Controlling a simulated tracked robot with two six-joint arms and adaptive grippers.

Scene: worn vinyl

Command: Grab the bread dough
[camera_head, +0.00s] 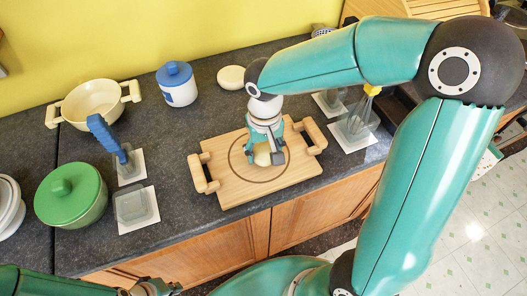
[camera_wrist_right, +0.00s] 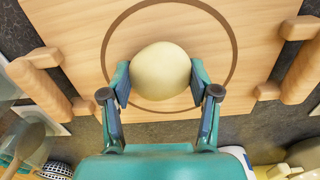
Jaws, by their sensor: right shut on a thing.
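The bread dough (camera_head: 262,158) is a pale, cream-coloured ball at the middle of a wooden board (camera_head: 220,185), inside a dark ring marked on it. My right gripper (camera_head: 264,150) reaches down from above and covers part of the dough in the head view. In the right wrist view the dough (camera_wrist_right: 160,70) sits between the two fingers of the right gripper (camera_wrist_right: 160,82), which are shut on its sides. I cannot tell whether it is lifted off the board. My left gripper (camera_head: 152,287) is partly seen at the bottom edge, away from the board; its opening is unclear.
A cream pot (camera_head: 92,103), a blue-lidded jar (camera_head: 177,85) and a pale round item (camera_head: 231,77) stand at the back. A green lidded pot (camera_head: 70,195) and clear containers (camera_head: 131,206) are on the left. Dark counter lies bare around the board.

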